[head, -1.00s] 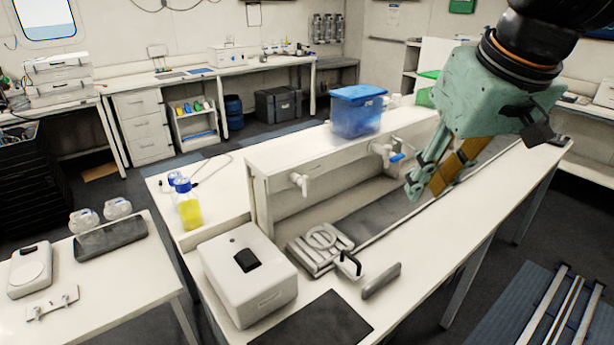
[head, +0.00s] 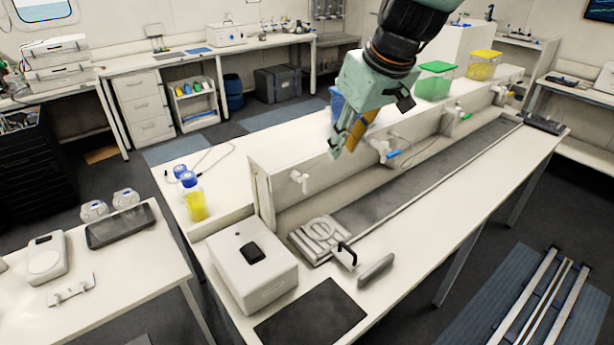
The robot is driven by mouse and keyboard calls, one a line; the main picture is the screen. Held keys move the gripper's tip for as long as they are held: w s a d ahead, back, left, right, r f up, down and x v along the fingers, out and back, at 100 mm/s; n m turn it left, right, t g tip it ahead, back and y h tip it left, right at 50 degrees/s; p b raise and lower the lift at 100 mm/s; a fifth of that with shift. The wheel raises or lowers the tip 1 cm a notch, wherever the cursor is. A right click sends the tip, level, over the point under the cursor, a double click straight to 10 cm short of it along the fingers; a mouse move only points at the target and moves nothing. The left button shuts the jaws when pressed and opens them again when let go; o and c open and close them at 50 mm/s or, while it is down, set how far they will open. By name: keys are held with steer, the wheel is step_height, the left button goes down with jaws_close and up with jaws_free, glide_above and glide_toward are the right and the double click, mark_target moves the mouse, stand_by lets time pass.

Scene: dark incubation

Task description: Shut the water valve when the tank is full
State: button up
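A tank with a blue lid (head: 336,104) stands on the raised shelf, mostly hidden behind my gripper. A green-lidded tank (head: 434,82) and a yellow-lidded tank (head: 484,66) stand farther right. I cannot tell their water levels. On the shelf's front are a blue-handled valve (head: 384,149), a green-handled valve (head: 462,115), a yellow-handled valve (head: 506,93) and a plain white tap (head: 300,181). My gripper (head: 343,153) hangs in front of the blue-lidded tank, left of the blue-handled valve, apart from it. Its fingers look apart and empty.
A long grey trough (head: 420,178) runs below the valves. A white box (head: 252,268), a dark mat (head: 310,313) and a black-handled tool (head: 346,257) lie at the near end. Bottles with yellow liquid (head: 194,201) stand at left. The bench's right front is bare.

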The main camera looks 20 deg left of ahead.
steer(key=n+p, duration=0.1)
steer(key=p, duration=0.1)
glide_toward(308, 179)
steer(key=r, duration=0.2)
steer(key=shift+w+d+f+g, duration=0.1)
steer(key=shift+d+g, duration=0.2)
steer(key=shift+d, duration=0.05)
steer(key=shift+f, duration=0.15)
steer(key=shift+x, duration=6.8)
steer(key=shift+a, duration=0.1)
steer(key=shift+c, duration=0.2)
jaws_close()
